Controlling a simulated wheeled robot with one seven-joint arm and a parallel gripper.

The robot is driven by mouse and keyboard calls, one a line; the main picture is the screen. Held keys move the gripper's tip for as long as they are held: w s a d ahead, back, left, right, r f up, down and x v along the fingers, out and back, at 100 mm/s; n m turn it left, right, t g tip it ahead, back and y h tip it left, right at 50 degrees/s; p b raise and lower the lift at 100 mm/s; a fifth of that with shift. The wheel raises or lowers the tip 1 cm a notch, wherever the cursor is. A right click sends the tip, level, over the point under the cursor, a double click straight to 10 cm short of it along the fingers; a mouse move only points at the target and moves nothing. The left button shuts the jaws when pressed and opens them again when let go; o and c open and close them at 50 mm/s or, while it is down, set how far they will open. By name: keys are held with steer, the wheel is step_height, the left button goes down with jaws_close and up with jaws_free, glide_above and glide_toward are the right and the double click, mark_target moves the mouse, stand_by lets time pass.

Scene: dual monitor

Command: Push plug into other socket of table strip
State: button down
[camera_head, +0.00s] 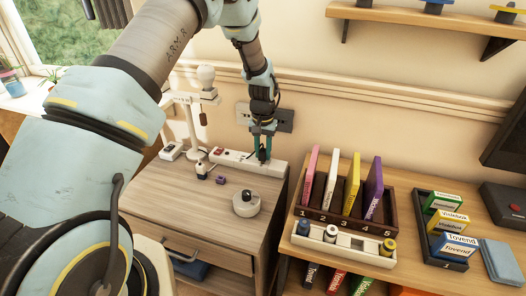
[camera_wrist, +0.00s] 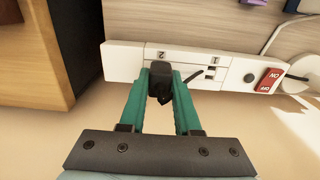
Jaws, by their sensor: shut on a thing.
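The white table strip (camera_head: 232,158) lies along the back of the wooden cabinet top. In the wrist view the strip (camera_wrist: 122,58) shows the marks 1 and 2 and a red switch (camera_wrist: 269,80). My gripper (camera_head: 262,152) points down at the strip's right end. In the wrist view its green fingers (camera_wrist: 160,77) are shut on a black plug (camera_wrist: 161,82). The plug is at the strip beside mark 2. I cannot tell whether its pins are in the socket, as the plug hides that spot. A dark slot shows near mark 1, right of the right finger.
A dark wall plate (camera_head: 264,117) is behind my gripper. A round grey device (camera_head: 246,203) and a small purple item (camera_head: 220,180) lie in front of the strip. A white stand with a bulb (camera_head: 206,75) is left. A book rack (camera_head: 341,200) stands on the right desk.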

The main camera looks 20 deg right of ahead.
mark_target(263, 151)
steer(key=shift+f+b, duration=0.35)
steer(key=shift+f, duration=0.3)
steer(key=c, duration=0.5)
jaws_free()
steer(key=shift+c, duration=0.2)
step_height(263, 151, up, 11)
steer(key=shift+f+b, duration=0.1)
steer(key=shift+b, duration=0.95)
